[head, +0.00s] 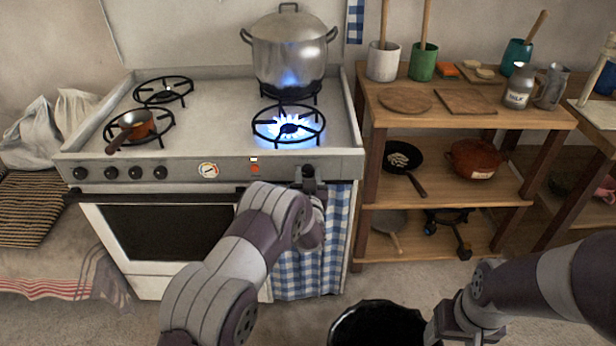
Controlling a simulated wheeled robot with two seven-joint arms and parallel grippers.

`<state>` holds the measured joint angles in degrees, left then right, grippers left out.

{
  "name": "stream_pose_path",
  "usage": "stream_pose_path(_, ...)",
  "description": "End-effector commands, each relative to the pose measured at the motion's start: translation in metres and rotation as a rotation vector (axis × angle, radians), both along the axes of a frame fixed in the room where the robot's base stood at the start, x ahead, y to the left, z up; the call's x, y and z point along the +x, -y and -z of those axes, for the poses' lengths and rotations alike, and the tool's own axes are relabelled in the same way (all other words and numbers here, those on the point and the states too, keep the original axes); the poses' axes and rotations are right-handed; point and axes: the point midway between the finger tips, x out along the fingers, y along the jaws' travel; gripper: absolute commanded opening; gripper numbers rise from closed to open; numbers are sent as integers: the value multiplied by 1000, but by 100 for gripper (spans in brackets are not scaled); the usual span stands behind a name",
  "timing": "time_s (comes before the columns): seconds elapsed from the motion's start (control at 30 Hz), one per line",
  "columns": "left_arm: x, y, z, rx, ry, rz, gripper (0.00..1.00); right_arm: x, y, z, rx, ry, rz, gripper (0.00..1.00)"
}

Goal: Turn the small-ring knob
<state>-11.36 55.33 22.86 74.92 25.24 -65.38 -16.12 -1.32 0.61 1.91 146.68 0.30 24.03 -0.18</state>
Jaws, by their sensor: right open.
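The stove front has several black knobs in a row at the left (122,173) and one dark knob (308,171) at the right end. No label tells me which one belongs to the small ring. My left gripper (311,184) is at the right-end knob and hides its lower part. I cannot tell whether its jaws are closed on it. The front right ring (289,129) burns with a blue flame and is bare. Flame also shows by the large steel pot (290,50) on the rear right ring. My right gripper (437,331) is open, low at the bottom edge, away from the stove.
A small copper pan (136,124) sits on the front left ring. The oven door handle (160,194) runs below the knobs. A blue checked cloth (325,255) hangs below my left gripper. A wooden shelf (465,190) stands right of the stove. A black round bin (375,325) is on the floor.

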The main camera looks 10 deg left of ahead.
Motion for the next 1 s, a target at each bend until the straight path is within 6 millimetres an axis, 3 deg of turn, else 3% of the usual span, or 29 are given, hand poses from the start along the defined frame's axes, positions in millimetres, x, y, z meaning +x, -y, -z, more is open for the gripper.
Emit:
stream_pose_path(0.47,0,0,3,-134,28,0,11,0,0,14,0,0,0,67)
stream_pose_path(1.0,0,0,5,-621,126,-1,11,0,0,55,0,0,0,67)
